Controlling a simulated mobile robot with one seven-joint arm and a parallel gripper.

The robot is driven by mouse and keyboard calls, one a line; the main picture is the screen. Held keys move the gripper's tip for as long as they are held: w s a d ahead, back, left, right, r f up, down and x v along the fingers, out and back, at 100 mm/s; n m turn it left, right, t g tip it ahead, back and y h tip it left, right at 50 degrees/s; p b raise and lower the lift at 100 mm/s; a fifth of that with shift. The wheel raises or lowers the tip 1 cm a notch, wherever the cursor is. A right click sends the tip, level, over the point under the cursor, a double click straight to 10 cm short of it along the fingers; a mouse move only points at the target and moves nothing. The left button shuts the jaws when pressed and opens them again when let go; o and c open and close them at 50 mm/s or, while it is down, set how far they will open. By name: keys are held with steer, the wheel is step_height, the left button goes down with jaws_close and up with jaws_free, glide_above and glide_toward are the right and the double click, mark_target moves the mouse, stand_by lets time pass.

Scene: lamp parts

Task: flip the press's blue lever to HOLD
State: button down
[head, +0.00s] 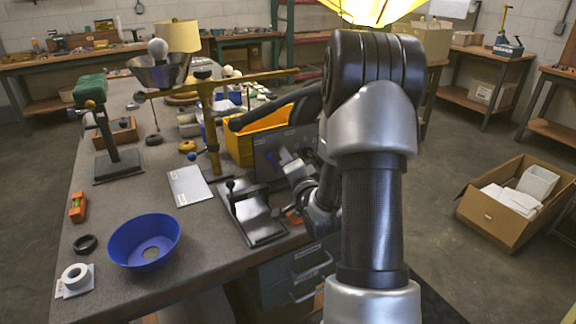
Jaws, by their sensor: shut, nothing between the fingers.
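A blue lever-like part (285,156) shows against an upright grey panel (268,160) with small pale labels, at the right side of the workbench. Its setting and any HOLD marking are too small to read. A small press-like device with a dark flat base (258,222) and a black upright handle stands just in front of the panel. My gripper (293,168) is shut and empty, close to the panel's face and the blue part. Whether it touches the blue part I cannot tell. My arm covers the area to the right.
A yellow bin (240,144) stands behind the panel, and a brass-coloured stand (211,120) rises to its left. A white sheet (188,186), a blue bowl (122,253) and a green-topped stand (117,166) are farther left. The bench's front middle is mostly clear.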

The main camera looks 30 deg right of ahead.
steer(key=shift+a+b, duration=0.75)
steer(key=shift+b, duration=0.1)
steer(key=shift+a, duration=0.1)
steer(key=shift+s+f, duration=0.1)
